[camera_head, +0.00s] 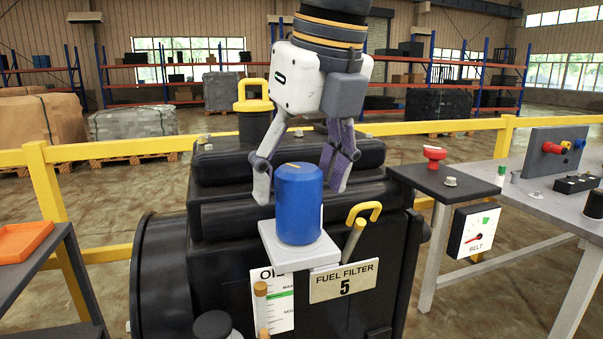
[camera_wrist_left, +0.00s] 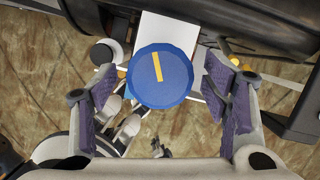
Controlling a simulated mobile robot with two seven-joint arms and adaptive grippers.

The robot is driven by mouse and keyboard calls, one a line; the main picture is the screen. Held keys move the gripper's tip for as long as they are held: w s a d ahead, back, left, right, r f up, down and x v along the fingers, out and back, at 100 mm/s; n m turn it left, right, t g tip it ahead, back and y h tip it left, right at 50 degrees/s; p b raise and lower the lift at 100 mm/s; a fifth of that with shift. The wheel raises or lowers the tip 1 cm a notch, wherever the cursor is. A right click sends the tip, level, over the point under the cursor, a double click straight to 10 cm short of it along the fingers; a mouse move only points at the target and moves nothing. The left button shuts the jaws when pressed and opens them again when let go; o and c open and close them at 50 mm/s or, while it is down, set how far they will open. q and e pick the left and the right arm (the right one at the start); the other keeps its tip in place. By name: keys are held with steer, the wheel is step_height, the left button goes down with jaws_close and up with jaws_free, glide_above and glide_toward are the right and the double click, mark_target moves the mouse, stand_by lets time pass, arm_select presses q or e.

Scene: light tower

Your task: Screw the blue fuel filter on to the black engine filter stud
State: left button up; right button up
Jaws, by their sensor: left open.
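The blue fuel filter (camera_head: 298,204) stands upright on a small white platform (camera_head: 285,250) at the front of the black engine (camera_head: 215,190). A yellow mark shows on its top, also in the left wrist view, where the filter (camera_wrist_left: 161,78) appears between the fingers. My left gripper (camera_head: 303,178) points down over the filter, open, with one finger on each side. In the left wrist view my left gripper (camera_wrist_left: 163,98) shows gaps beside the filter. The filter stud cannot be seen; the filter hides whatever is under it. My right gripper is not in view.
A "FUEL FILTER 5" sign (camera_head: 343,281) and an oil gauge card (camera_head: 273,299) hang below the platform. A yellow-handled dipstick (camera_head: 358,222) stands close on the right. An orange tray (camera_head: 22,241) lies at the left. A grey table (camera_head: 560,203) is at the right.

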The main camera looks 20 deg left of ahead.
arm_select(q)
steer(key=shift+c, duration=0.4)
steer(key=c, duration=1.4)
steer(key=m+h, duration=0.1)
steer(key=m, duration=0.3)
steer(key=shift+a+t, duration=0.1)
steer(key=shift+t, duration=0.3)
steer(key=shift+f+m, duration=0.1)
steer(key=shift+m, duration=0.5)
steer(key=shift+s+m+h, duration=0.1)
steer(key=shift+m+h, duration=0.4)
steer(key=shift+m, duration=0.6)
steer(key=m, duration=0.3)
steer(key=shift+a+f+h, duration=0.1)
steer(key=shift+h, duration=0.3)
